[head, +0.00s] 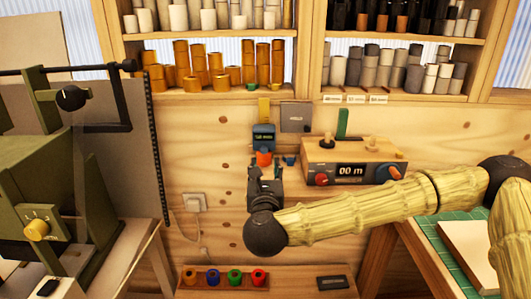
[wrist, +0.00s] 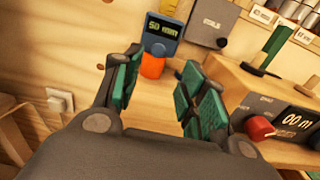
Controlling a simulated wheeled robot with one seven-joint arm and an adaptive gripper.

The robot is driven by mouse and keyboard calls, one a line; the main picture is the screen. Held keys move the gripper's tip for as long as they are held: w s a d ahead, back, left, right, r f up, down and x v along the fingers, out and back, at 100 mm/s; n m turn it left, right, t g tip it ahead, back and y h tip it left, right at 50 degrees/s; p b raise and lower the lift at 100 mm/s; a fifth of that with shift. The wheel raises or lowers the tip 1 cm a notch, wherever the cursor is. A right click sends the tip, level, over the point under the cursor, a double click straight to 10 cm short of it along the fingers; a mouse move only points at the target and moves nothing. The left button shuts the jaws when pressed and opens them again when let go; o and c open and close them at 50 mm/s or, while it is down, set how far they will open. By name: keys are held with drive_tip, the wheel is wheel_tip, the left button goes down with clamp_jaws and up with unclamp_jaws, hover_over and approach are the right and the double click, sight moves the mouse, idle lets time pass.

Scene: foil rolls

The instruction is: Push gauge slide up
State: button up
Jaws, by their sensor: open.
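The wall gauge has a blue slide (head: 263,134) with a small display on a yellow upright scale (head: 264,107). In the wrist view the slide (wrist: 163,31) shows "50 mm". An orange part (head: 264,158) sits just under the slide; it also shows in the wrist view (wrist: 152,66). My gripper (head: 265,173) is open just below the orange part. In the wrist view its green-padded fingers (wrist: 160,65) stand apart, with the orange part visible beyond the gap between their tips. I cannot tell whether either finger touches it.
A grey plate (head: 296,117) is on the wall right of the gauge. A wooden box (head: 348,150) with knobs and a "00 m" display stands to the right. Shelves of rolls (head: 210,68) hang above. A green machine (head: 45,180) stands left. A white wall socket (head: 194,202) is lower left.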

sight(264, 150)
drive_tip(key=shift+w+r, duration=0.3)
drive_tip(key=shift+r, duration=0.1)
drive_tip(key=w+p, duration=0.1)
drive_tip(key=w, duration=0.2)
drive_tip(key=w+p, duration=0.1)
drive_tip(key=w, duration=0.3)
drive_tip(key=shift+w+a+f, duration=0.15)
drive_tip(key=shift+w+f, duration=0.2)
drive_tip(key=shift+w, duration=0.45)
clamp_jaws()
